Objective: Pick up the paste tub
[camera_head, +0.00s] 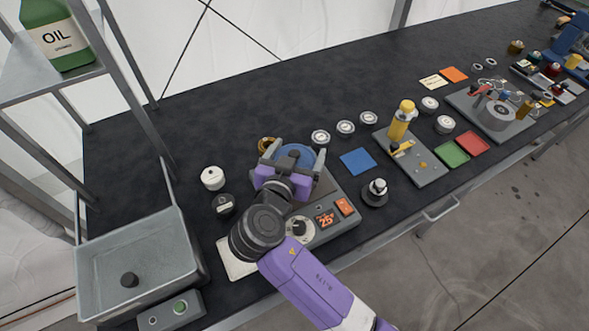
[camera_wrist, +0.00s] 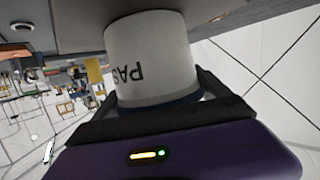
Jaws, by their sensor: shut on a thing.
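The paste tub (camera_wrist: 150,50) is a white cylinder with dark letters "PAS", upside down in the wrist view, and a dark blue rim at the end nearest my gripper. In the head view its round blue top (camera_head: 294,153) shows between the fingers. My gripper (camera_head: 293,158) is shut on the tub, with a finger on each side.
A white jar (camera_head: 212,178) and a dark jar (camera_head: 224,204) stand left of my gripper. A grey bin (camera_head: 140,255) is at the front left, below a shelf with a green oil bottle (camera_head: 58,35). Several round tins and a yellow-topped stand (camera_head: 402,122) are to the right.

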